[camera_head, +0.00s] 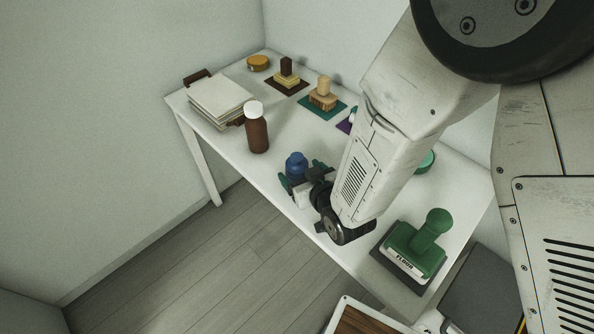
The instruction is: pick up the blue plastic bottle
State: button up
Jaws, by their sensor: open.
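The blue plastic bottle (296,164) stands upright on the white table, near its front edge. My gripper (301,173) is low over the table at the bottle. Its dark green fingers are apart, one on the left and one on the right of the bottle. The bottle appears to be between them or just beyond them; I cannot tell how deep it sits or whether a finger touches it. The lower part of the bottle is hidden by the gripper.
A brown bottle with a white cap (256,128) stands left of the blue bottle. A white stack (218,101) lies farther left. Stamps on mats (323,97) line the back. A large green stamp (419,245) is at the right. My arm hides part of the table.

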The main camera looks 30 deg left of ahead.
jog(key=shift+x, duration=1.5)
jog(key=c, duration=1.1)
jog(key=shift+o, duration=0.2)
jog(key=shift+r, duration=0.1)
